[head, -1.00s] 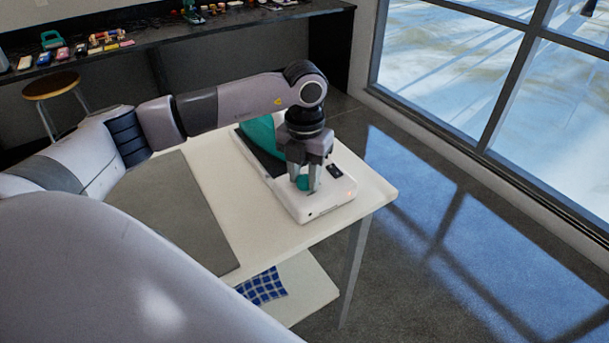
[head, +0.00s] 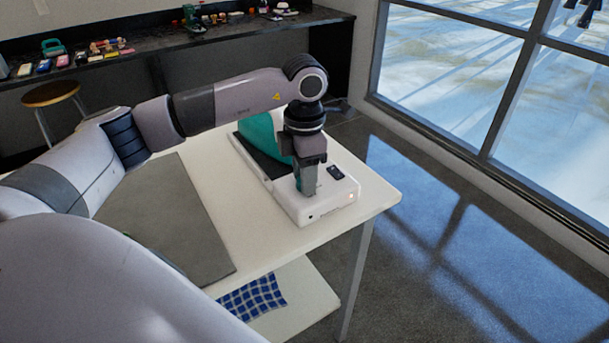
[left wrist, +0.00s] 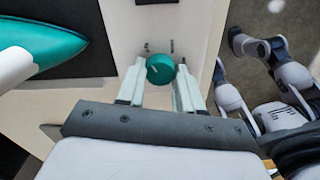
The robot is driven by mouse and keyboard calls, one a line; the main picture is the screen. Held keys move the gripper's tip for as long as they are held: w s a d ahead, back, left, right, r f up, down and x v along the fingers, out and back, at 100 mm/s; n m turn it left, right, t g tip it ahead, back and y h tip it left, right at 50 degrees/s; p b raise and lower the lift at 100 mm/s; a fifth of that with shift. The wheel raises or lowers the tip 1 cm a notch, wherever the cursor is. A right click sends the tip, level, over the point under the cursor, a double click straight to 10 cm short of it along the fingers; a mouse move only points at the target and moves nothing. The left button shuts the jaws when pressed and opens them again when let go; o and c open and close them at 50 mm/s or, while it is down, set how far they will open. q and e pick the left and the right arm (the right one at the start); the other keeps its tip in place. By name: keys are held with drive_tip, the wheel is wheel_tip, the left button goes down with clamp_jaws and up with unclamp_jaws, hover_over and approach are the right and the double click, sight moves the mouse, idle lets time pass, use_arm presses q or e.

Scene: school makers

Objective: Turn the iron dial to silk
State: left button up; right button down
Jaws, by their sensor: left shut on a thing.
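The teal iron (head: 258,133) rests on the dark pad of a white base unit (head: 318,208) on the table; part of it also shows in the left wrist view (left wrist: 62,45). The round teal dial (left wrist: 160,68) has a pale pointer line and sits on the base unit's top. My left gripper (head: 309,191) points down over the base unit, its fingers shut on opposite sides of the dial. In the head view the fingers hide the dial. The dial's setting labels are too small to read. My right gripper is not in view.
A grey mat (head: 165,225) lies on the white table (head: 265,248) left of the base unit. A small dark display (head: 335,172) is on the base unit. A blue checked cloth (head: 252,298) lies on a lower shelf. A stool (head: 50,94) and a cluttered counter stand behind.

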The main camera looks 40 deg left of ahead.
use_arm(q)
drive_tip(key=shift+m, duration=0.3)
drive_tip(key=o, duration=1)
drive_tip(key=shift+o, duration=0.2)
drive_tip(key=shift+r, duration=0.1)
wheel_tip(320, 180, up, 7)
drive_tip(key=shift+b, duration=0.3)
